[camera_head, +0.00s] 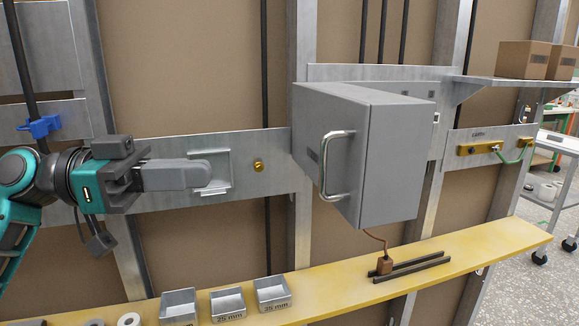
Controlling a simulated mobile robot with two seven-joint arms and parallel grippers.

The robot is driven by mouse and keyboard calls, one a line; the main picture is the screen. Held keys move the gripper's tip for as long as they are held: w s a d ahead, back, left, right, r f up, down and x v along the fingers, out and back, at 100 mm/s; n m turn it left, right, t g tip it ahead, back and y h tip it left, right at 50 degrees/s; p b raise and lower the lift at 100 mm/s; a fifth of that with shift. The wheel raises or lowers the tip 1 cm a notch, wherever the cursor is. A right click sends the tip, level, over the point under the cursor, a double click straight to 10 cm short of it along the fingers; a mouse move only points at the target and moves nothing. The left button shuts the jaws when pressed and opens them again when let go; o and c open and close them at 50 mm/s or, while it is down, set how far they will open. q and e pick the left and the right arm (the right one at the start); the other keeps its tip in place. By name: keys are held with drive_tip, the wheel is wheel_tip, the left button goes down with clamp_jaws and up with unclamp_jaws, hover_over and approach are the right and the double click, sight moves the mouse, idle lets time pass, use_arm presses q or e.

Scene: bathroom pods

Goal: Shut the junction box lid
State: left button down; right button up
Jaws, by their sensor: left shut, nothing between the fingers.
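The grey junction box (395,165) stands out from the wall frame right of the middle. Its handled face, which looks like the lid (312,120), is turned toward the left and carries a silver bar handle (334,165). The inside of the box and the hinge are hidden, so I cannot tell how far the lid is open. My left gripper (207,176) reaches in from the left with its fingers shut and empty. It is well left of the handle and apart from it, in front of a metal bracket. My right gripper is not in view.
A brass knob (258,165) sits between gripper and box. Cardboard boxes (522,59) stand on the shelf at upper right.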

use_arm(q)
drive_tip(key=w+d+p, duration=0.1)
drive_tip(key=d+p, duration=0.1)
drive_tip(key=d, duration=1)
drive_tip(key=shift+p, duration=0.4)
drive_tip(key=shift+d, duration=0.25)
